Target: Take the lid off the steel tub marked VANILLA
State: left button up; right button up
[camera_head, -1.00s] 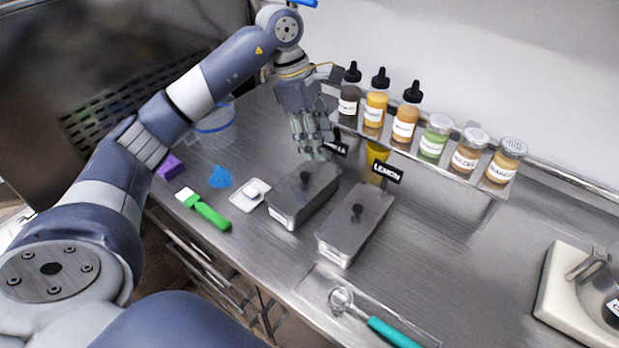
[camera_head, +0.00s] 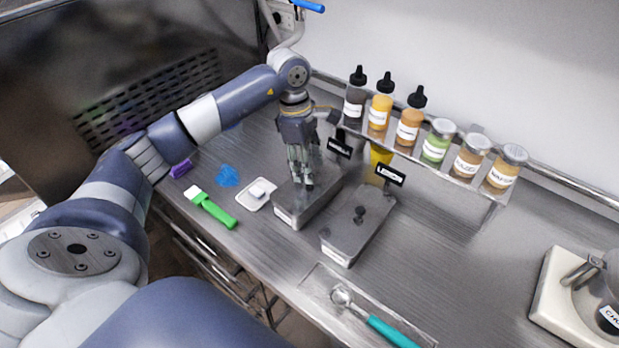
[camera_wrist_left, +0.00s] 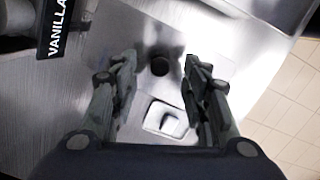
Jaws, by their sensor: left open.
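The steel tub marked VANILLA (camera_head: 318,207) stands on the counter with its lid (camera_head: 284,195) on. Its black VANILLA sign (camera_head: 340,147) stands behind it and also shows in the left wrist view (camera_wrist_left: 57,28). My left gripper (camera_head: 302,184) points down over the lid, open and empty. In the left wrist view the lid's dark round knob (camera_wrist_left: 160,65) appears between the open fingertips (camera_wrist_left: 160,62). I cannot tell whether the fingers are level with it. In the head view the gripper hides the knob. My right gripper is not in view.
A lidded tub (camera_head: 345,238) with a LEMON sign (camera_head: 391,175) stands close on the right. A shelf of several bottles (camera_head: 408,127) is behind. A teal-handled scoop (camera_head: 390,330) lies in front.

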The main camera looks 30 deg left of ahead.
pick_arm(q)
jog(key=shift+d+f, duration=0.15)
jog(key=shift+f, duration=1.05)
grip_shut()
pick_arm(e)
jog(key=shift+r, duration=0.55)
pick_arm(q)
jog(key=shift+r, duration=0.1)
